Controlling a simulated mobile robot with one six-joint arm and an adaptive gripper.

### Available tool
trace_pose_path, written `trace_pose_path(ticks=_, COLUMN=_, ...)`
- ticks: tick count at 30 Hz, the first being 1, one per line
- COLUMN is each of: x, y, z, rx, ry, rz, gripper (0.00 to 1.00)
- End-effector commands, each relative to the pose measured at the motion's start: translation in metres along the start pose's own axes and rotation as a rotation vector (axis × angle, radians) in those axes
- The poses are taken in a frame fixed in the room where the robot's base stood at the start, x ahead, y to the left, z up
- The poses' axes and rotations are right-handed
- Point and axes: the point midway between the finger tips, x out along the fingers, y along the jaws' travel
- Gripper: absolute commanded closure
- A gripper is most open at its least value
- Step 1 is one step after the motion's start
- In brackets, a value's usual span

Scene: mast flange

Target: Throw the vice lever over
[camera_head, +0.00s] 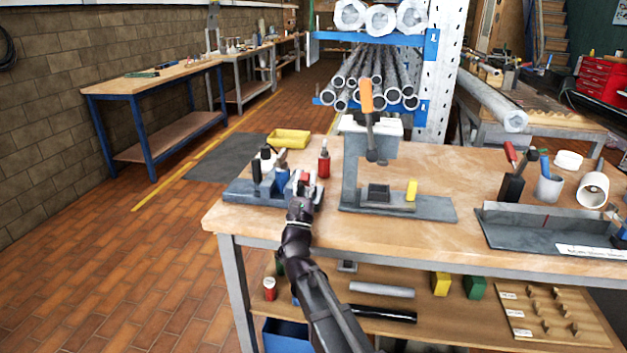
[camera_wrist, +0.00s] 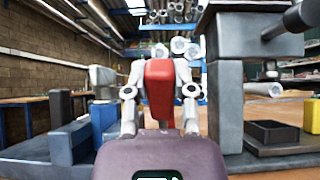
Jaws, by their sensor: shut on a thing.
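My gripper (camera_head: 303,186) is at the right end of the small grey vice base (camera_head: 245,191) on the bench. In the wrist view my gripper (camera_wrist: 159,92) has its two fingers on either side of a red handle (camera_wrist: 158,84), which stands upright between them; it looks like the vice lever's grip. The red also shows just past the fingers in the head view (camera_head: 305,177). A blue block (camera_wrist: 103,116) of the vice stands left of the fingers. The lever's lower part and pivot are hidden behind my gripper.
A grey press (camera_head: 352,172) with an orange-handled lever (camera_head: 366,97) stands close to the right of my gripper. A red bottle (camera_head: 324,160) and a yellow tray (camera_head: 289,139) are behind. A grey trough (camera_head: 530,232) lies at the right. The front middle of the bench is clear.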

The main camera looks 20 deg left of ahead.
Motion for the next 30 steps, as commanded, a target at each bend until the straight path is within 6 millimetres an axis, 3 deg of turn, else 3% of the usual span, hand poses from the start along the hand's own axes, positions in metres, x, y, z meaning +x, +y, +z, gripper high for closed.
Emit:
trace_pose_path(ticks=7, x=-0.0017, y=-0.0002, z=0.0013, rx=0.004, ry=0.001, rz=-0.005, gripper=1.00)
trace_pose_path(ticks=8, x=-0.0018, y=0.0001, z=0.0013, rx=0.004, ry=0.001, rz=-0.004, gripper=0.64)
trace_pose_path(ticks=11, x=-0.0019, y=0.0010, z=0.0015, rx=0.004, ry=0.001, rz=-0.002, gripper=0.35)
trace_pose_path(ticks=12, x=-0.0019, y=0.0014, z=0.0015, rx=0.004, ry=0.001, rz=-0.002, gripper=0.31)
trace_pose_path(ticks=30, x=-0.0016, y=0.0037, z=0.0017, rx=0.004, ry=0.001, rz=0.003, gripper=0.31)
